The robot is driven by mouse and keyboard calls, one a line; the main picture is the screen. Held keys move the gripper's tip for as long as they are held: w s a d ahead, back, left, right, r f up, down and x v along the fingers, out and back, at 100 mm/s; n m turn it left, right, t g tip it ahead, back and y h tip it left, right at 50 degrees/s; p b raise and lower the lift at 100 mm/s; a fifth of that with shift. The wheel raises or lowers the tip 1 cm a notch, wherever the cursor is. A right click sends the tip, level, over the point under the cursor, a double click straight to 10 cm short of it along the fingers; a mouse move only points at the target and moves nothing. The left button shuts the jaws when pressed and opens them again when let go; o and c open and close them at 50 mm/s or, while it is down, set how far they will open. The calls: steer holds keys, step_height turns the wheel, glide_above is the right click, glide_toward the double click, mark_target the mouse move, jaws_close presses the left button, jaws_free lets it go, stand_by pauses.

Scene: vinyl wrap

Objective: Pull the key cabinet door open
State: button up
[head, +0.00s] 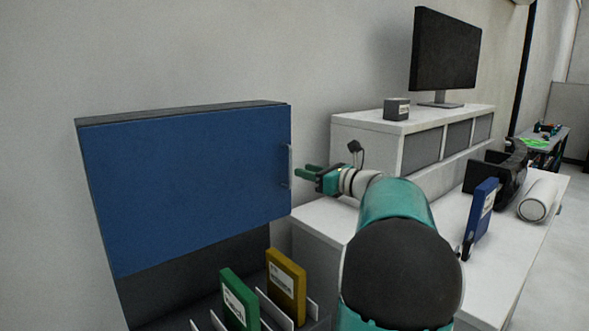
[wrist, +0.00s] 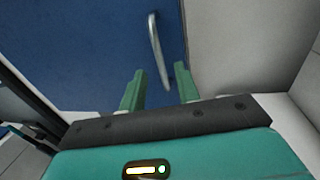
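The key cabinet (head: 188,117) hangs on the wall at the left in the head view. Its blue door (head: 190,185) looks closed, with a vertical metal bar handle (head: 286,167) near its right edge. My gripper (head: 303,174) is just right of the handle, its green fingers pointing left toward it. In the wrist view the fingers (wrist: 160,90) are spread apart with nothing between them. The handle (wrist: 158,50) runs up ahead of the fingertips, its lower end near the gap between them. I cannot tell that anything touches.
Below the cabinet, a green binder (head: 240,302) and a yellow binder (head: 286,286) stand in a divided rack. To the right, a white desk (head: 318,219) carries a blue binder (head: 481,215), a white roll (head: 538,200) and a raised shelf (head: 370,126) with a monitor (head: 445,50).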

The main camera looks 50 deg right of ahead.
steer(key=w, duration=0.5)
steer(key=shift+a, duration=0.25)
jaws_close()
